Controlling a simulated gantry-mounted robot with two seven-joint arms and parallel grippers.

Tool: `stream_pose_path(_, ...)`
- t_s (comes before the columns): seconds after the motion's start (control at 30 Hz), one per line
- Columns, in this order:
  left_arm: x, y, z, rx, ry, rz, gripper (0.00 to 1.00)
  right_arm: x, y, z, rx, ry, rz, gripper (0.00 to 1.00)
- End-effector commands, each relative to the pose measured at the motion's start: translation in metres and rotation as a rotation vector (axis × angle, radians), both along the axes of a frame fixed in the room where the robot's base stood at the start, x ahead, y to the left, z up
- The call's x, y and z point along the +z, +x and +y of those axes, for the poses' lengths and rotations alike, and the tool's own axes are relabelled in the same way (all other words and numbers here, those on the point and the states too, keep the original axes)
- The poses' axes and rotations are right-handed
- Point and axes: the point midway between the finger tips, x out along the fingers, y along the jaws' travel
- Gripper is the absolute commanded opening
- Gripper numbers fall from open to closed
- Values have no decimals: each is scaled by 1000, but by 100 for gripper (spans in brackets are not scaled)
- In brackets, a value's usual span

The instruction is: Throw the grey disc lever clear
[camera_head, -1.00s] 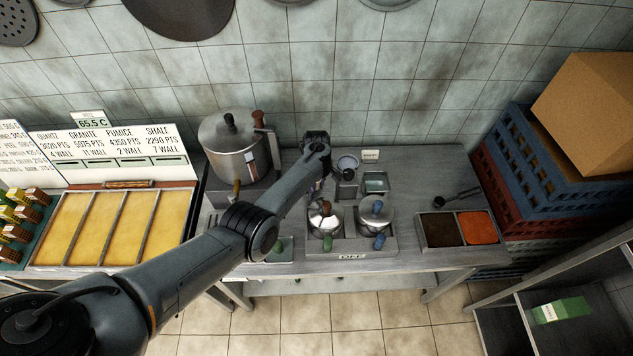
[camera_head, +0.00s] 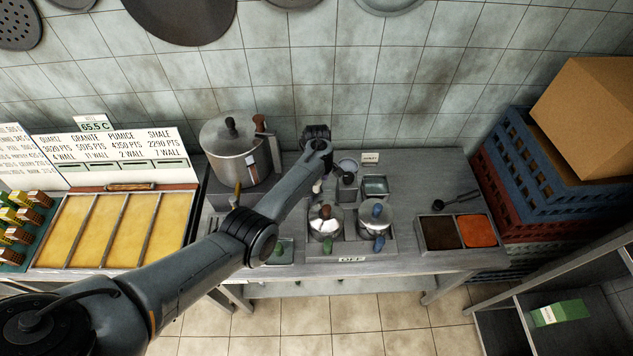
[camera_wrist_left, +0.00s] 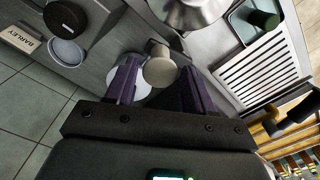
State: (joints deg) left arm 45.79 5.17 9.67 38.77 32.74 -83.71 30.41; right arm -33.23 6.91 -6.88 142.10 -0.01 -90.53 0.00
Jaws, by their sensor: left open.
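A pale cream, round-ended knob (camera_wrist_left: 160,68) stands between the purple fingers of my left gripper (camera_wrist_left: 150,85) in the left wrist view. The fingers are apart, one on each side of it, and I cannot tell whether either touches. A pale grey-white disc (camera_wrist_left: 136,74) shows partly behind the knob and a finger. I cannot tell for sure that this is the grey disc lever. In the head view the pale knob (camera_head: 317,187) shows just below my left wrist, and the arm hides much around it. My right gripper is not in view.
Two lidded steel pots (camera_head: 325,222) with coloured knobs stand in front. A large steel pot (camera_head: 232,150) stands at the left. A dark knob (camera_head: 347,178) and a small bowl (camera_head: 347,163) are close on the right. The table's right back is clear.

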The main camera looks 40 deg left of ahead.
Motion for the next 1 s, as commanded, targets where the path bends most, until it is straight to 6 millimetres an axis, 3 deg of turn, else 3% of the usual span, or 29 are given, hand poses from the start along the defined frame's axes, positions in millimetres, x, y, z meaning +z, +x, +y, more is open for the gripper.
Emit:
stream_pose_path(0.2, 39, 0, 1, 0, 2, -3, 53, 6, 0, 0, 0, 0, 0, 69)
stream_pose_path(0.4, 61, 0, 1, 1, 2, -2, 53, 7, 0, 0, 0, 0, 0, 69)
stream_pose_path(1.0, 69, 0, 0, 1, 0, 0, 53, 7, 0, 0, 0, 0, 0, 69)
